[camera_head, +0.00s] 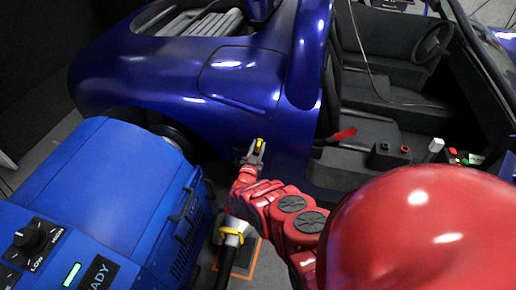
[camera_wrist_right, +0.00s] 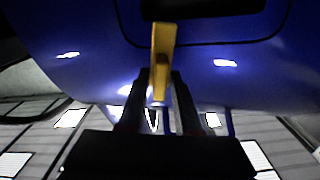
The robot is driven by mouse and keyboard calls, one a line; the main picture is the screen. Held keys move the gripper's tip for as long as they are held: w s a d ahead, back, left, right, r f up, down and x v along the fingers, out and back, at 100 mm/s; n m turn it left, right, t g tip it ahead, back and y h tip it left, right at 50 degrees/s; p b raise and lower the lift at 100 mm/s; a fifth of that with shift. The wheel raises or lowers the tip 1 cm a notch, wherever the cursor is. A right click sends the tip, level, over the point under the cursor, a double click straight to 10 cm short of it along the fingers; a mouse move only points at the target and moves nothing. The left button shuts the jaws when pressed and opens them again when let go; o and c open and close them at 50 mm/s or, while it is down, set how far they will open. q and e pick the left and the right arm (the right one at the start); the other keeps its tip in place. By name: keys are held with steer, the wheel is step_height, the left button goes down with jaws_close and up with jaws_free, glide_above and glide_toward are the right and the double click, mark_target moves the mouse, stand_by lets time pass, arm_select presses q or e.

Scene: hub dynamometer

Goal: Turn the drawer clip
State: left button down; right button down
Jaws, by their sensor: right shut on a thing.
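The clip's lower end is partly hidden between the fingers. My left gripper is not in view.
A blue machine cabinet (camera_head: 108,185) with a knob (camera_head: 35,237) and a handle stands at the left. A black hose with a yellow-ringed metal fitting (camera_head: 232,232) is beside it. The blue car (camera_head: 235,80) fills the back. A red-handled lever (camera_head: 342,134) is in its open cockpit.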

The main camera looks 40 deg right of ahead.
steer(key=shift+f+n+b, duration=0.1)
steer(key=shift+n+b, duration=0.3)
steer(key=shift+n, duration=0.7)
steer(key=c, duration=0.8)
jaws_free()
steer(key=shift+c, duration=0.2)
steer(key=p+v, duration=0.5)
steer(key=v, duration=1.2)
steer(key=shift+s, duration=0.25)
steer(key=shift+a, duration=0.2)
